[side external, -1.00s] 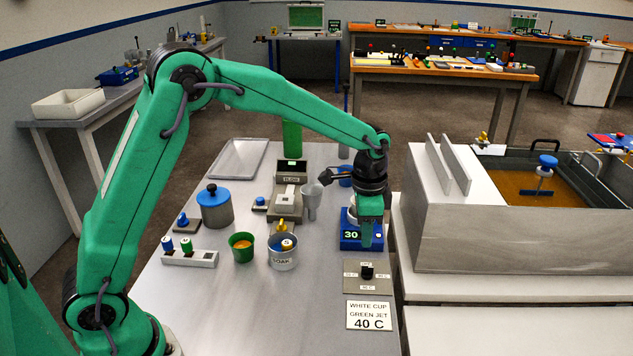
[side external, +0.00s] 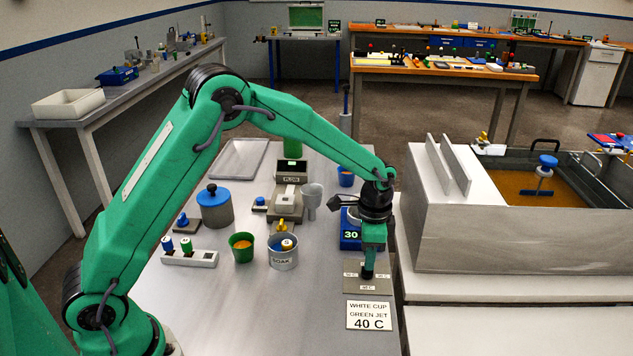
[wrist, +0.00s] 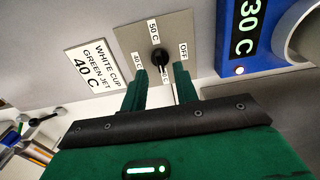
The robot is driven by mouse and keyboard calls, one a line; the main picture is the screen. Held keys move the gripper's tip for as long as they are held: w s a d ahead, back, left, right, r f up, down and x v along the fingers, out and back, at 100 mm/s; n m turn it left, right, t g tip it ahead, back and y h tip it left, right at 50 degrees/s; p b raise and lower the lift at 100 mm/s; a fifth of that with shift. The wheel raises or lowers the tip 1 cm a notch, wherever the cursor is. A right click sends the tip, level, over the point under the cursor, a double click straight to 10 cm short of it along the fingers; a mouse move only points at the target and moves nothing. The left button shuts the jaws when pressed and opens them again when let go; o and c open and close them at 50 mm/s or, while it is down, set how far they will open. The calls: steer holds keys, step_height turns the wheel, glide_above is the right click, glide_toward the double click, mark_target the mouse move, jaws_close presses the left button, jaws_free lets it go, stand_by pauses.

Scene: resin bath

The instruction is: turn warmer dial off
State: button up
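The warmer dial is a black knob (wrist: 158,57) on a grey plate (side external: 352,285). In the wrist view the plate has 50 C at the top, 40 C at the left, OFF at the right and a partly hidden label at the bottom. My gripper (wrist: 160,72) is open, with its two green fingers apart on either side of the knob's near end. Whether they touch it I cannot tell. In the side view my gripper (side external: 368,273) points down over the plate and hides the knob. The blue warmer (side external: 350,238) shows 30.
A sign (side external: 369,315) reading "WHITE CUP GREEN JET 40 C" lies in front of the plate. A SOAK pot (side external: 283,260) and a green cup (side external: 242,254) stand to the left. The resin bath (side external: 515,240) is at the right.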

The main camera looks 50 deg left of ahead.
steer(key=shift+f, duration=1.65)
jaws_close()
